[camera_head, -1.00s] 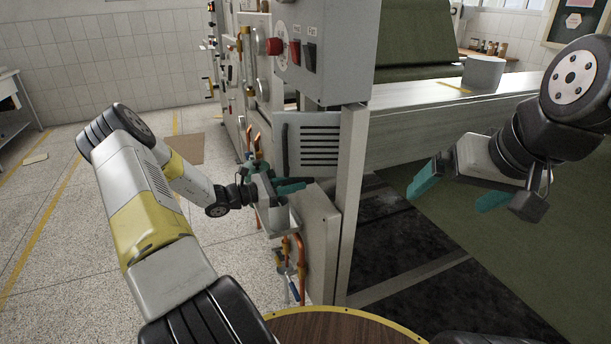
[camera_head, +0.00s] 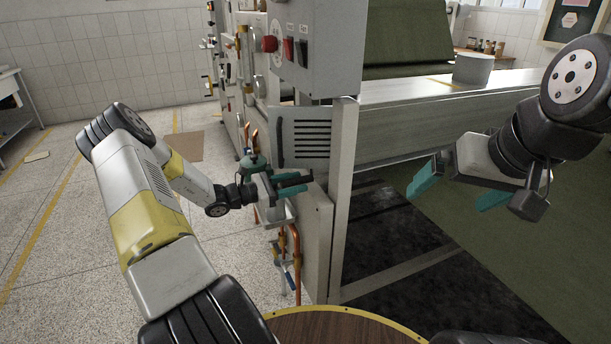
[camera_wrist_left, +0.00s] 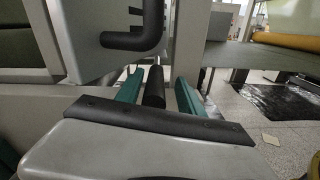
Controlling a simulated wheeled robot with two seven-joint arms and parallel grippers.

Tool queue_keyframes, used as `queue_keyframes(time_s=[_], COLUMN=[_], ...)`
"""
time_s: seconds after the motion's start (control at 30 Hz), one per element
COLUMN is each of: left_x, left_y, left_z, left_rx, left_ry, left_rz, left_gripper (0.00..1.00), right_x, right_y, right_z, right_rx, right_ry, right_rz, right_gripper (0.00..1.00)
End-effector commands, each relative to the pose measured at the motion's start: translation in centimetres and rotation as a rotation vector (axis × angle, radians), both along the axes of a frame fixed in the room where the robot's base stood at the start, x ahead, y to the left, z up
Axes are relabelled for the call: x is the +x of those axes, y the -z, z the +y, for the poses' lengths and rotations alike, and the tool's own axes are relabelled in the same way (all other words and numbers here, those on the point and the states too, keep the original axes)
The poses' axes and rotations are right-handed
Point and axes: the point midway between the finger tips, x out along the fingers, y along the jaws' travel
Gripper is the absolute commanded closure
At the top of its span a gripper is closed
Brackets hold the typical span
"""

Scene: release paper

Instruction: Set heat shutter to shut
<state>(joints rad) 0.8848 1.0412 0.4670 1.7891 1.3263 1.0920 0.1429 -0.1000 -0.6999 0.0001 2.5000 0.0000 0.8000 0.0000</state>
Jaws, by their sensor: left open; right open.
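The heat shutter appears to be the grey slotted panel (camera_head: 306,138) under the control box on the machine's corner, with a black handle (camera_head: 280,142) along its left side. My left gripper (camera_head: 292,182) is open just below the panel, its teal fingers pointing right. In the left wrist view, a curved black handle (camera_wrist_left: 140,40) is above the fingers. A dark round bar (camera_wrist_left: 154,88) shows between the open left fingers (camera_wrist_left: 160,92); I cannot tell whether it touches them. My right gripper (camera_head: 457,188) is open and empty at the right, in front of the long grey beam.
The grey control box (camera_head: 315,45) with red and black switches overhangs the panel. A grey post (camera_head: 342,200) stands right of it. Copper pipes (camera_head: 294,262) run below my left gripper. Open speckled floor (camera_head: 90,240) lies to the left.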

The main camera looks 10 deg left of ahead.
Motion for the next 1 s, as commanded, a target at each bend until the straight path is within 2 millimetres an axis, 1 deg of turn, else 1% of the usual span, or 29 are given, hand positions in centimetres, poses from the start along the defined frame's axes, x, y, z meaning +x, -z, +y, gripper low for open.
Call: queue_keyframes(time_s=[0.07,0.17,0.4,0.6,0.73,1.0], left_x=[0.0,-0.4,-2.8,-4.2,-4.5,-4.4], left_y=[0.0,0.0,0.0,0.0,0.0,0.0], left_z=[0.1,0.9,4.3,6.1,6.5,6.5], left_rx=[0.000,0.002,0.001,0.001,0.000,0.000], left_ry=[-0.001,-0.003,-0.004,-0.001,0.000,0.000], left_rz=[-0.001,-0.001,0.001,0.000,0.000,0.000], left_gripper=[0.55,0.55,0.55,0.55,0.55,0.55], right_x=[0.0,0.0,0.0,0.0,0.0,0.0], right_y=[0.0,0.0,0.0,0.0,0.0,0.0], right_z=[0.0,0.0,0.0,0.0,0.0,0.0], right_rx=[0.000,0.000,0.000,0.000,0.000,0.000], right_ry=[0.000,0.000,0.000,0.000,0.000,0.000], right_rz=[0.000,0.000,0.000,0.000,0.000,0.000], right_gripper=[0.00,0.00,0.00,0.00,0.00,0.00])
